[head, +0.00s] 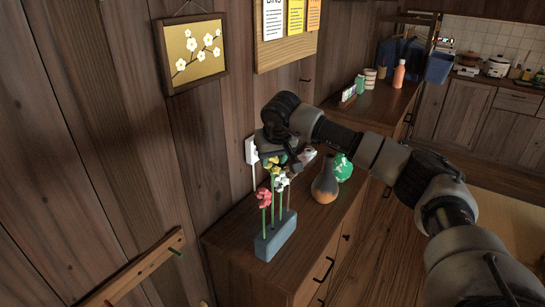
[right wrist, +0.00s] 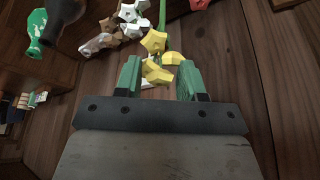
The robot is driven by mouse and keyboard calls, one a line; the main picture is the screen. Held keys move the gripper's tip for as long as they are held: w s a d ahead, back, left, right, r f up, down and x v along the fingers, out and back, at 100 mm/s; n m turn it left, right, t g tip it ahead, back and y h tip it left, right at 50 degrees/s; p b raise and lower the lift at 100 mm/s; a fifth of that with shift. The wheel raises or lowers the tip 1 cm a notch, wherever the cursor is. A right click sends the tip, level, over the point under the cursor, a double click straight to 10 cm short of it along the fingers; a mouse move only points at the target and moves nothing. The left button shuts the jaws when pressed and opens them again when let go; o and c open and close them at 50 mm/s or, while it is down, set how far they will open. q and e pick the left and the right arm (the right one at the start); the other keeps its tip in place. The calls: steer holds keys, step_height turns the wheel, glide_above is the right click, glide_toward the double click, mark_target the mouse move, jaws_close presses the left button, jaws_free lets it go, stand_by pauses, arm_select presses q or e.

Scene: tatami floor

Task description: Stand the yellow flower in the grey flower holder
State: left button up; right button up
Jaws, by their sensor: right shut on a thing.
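The yellow flower (right wrist: 153,42) is between the green fingers of my right gripper (right wrist: 160,78) in the right wrist view, its green stem running away from the camera. In the head view my right gripper (head: 275,160) is shut on the yellow flower (head: 273,168), above the grey flower holder (head: 276,238). The holder is a blue-grey block on the cabinet top. A pink flower (head: 264,198) and a white flower (head: 282,181) stand over it on green stems. I cannot tell whether the yellow flower's stem enters the holder. My left gripper is not in view.
A white wall fitting (head: 251,150) is close behind the gripper. A wooden peg rail (head: 140,268) is at lower left.

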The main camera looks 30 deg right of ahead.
mark_target(272, 173)
steer(key=shift+f+b, duration=1.25)
steer(key=shift+f, duration=1.1)
steer(key=o, duration=1)
steer(key=shift+c, duration=0.2)
steer(key=b+v, duration=0.1)
steer(key=v, duration=1)
steer(key=shift+s+f, duration=0.1)
